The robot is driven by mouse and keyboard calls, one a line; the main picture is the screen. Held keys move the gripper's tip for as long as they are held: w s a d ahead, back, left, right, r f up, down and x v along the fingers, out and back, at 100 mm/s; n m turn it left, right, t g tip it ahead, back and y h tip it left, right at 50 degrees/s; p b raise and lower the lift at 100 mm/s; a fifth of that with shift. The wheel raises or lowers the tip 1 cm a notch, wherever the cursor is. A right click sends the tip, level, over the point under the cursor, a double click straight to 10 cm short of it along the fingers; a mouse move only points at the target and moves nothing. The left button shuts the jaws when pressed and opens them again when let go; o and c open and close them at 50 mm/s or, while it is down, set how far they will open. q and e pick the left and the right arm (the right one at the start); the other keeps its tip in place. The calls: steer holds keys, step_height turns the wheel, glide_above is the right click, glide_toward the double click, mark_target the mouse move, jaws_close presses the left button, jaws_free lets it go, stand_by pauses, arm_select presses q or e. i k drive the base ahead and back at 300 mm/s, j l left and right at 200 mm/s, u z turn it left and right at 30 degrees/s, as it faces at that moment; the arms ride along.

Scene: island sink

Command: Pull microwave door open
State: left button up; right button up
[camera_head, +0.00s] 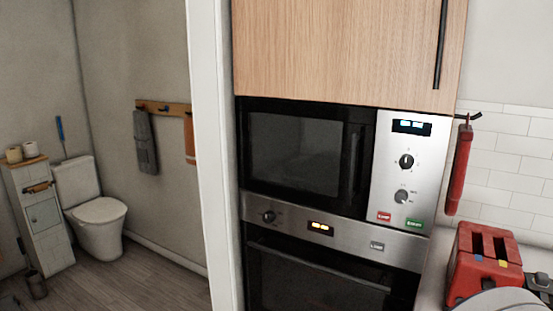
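The microwave (300,152) is built into a tall cabinet in the middle of the head view. Its dark door looks closed. A dark vertical handle (353,160) runs along the right side of the door. A silver control panel (402,170) with a lit display, two knobs and a red and a green button lies right of the handle. Neither of my grippers shows in this view.
An oven (320,278) sits directly below the microwave, and a wooden cabinet door (340,50) is above. A red toaster (484,262) stands on the counter at right, below a hanging red mitt (459,170). A toilet (97,212) is beyond the white door frame (211,150).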

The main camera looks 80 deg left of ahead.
mark_target(358, 127)
steer(key=u, duration=2.9)
